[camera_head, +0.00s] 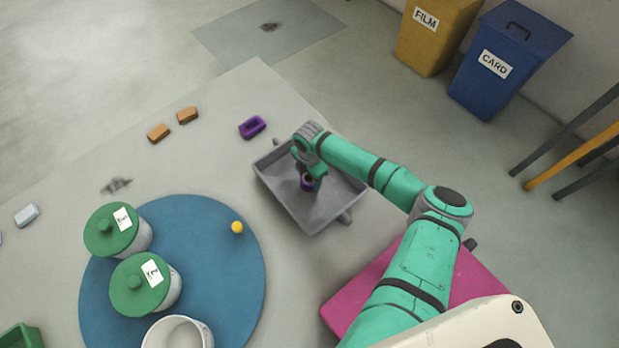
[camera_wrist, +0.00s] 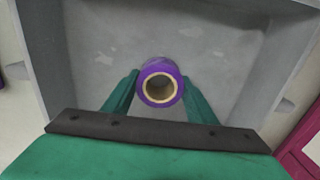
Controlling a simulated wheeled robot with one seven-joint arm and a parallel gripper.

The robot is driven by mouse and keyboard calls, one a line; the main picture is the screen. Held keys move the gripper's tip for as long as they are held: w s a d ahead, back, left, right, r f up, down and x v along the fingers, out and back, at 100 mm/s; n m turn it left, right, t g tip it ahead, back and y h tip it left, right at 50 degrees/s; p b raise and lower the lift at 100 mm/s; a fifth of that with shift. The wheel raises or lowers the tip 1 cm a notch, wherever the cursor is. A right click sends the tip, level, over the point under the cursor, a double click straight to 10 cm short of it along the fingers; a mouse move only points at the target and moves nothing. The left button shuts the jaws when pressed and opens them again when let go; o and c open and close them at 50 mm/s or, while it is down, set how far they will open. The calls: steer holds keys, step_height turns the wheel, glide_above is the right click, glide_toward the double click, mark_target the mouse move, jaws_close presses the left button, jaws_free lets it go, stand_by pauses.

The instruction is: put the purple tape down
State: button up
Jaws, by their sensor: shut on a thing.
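The purple tape (camera_wrist: 172,68) is a small roll with a pale tan core. My gripper (camera_wrist: 158,92) is shut on it, with a green finger at each side of the roll. In the head view the tape (camera_head: 307,183) shows below my gripper (camera_head: 311,178), inside the outline of a grey tray (camera_head: 329,215). The wrist view shows the tray's grey floor (camera_wrist: 215,50) behind the tape. I cannot tell whether the tape touches the tray floor.
A purple block-like item (camera_head: 252,127) and two orange-brown blocks (camera_head: 187,115) lie beyond the tray. A blue round mat (camera_head: 220,275) holds green-lidded pots (camera_head: 140,285) and a yellow ball (camera_head: 237,227). A magenta panel (camera_head: 480,283) lies under my arm. The tray floor around the tape looks clear.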

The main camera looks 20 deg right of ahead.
steer(key=shift+f, duration=0.15)
steer(key=o, duration=1.1)
step_height(320, 180, up, 12)
stand_by(0.5)
